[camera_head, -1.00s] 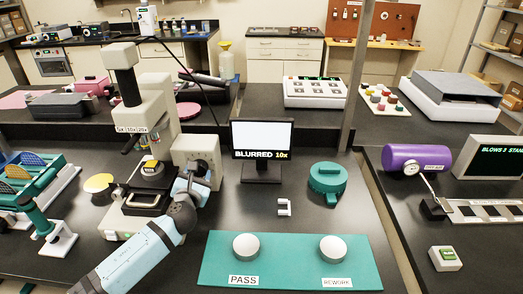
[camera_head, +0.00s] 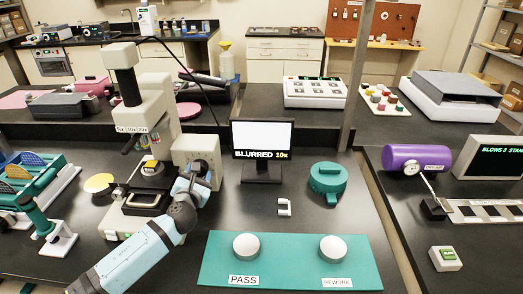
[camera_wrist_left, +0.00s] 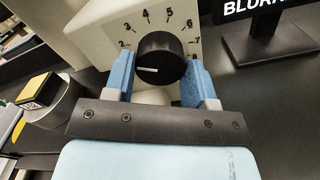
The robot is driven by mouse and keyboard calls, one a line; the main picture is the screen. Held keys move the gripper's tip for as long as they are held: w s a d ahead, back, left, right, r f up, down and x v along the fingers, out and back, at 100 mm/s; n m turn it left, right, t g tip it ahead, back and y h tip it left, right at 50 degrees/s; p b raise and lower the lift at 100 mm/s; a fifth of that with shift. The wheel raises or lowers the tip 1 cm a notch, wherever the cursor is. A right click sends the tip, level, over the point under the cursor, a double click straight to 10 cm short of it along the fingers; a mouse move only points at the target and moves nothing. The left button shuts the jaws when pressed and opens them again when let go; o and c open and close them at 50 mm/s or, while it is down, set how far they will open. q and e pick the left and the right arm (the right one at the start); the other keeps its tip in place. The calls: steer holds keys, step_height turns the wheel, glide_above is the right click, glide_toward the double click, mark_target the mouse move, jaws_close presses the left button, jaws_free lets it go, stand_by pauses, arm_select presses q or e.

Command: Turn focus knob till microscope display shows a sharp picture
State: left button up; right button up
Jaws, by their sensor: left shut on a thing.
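The black focus knob (camera_wrist_left: 161,60) sits on the side of the white microscope, ringed by printed numbers. Its white pointer line points left, a little below the 2. My left gripper (camera_wrist_left: 160,78) has its blue fingers on both sides of the knob and is shut on it. In the head view my left gripper (camera_head: 197,178) covers part of the knob. The microscope (camera_head: 152,100) stands upright on the bench. The display (camera_head: 262,143) beside it has a blank white picture area and reads "BLURRED 10x". My right gripper is not in view.
A teal mat (camera_head: 290,260) with two white round buttons, labelled PASS and REWORK, lies in front. A teal round device (camera_head: 328,180) and a small white part (camera_head: 284,207) are right of the microscope. Dark bench is free between them.

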arm_select(q)
steer(key=m, duration=1.2)
steer(key=o, duration=1)
steer(key=shift+d, duration=0.1)
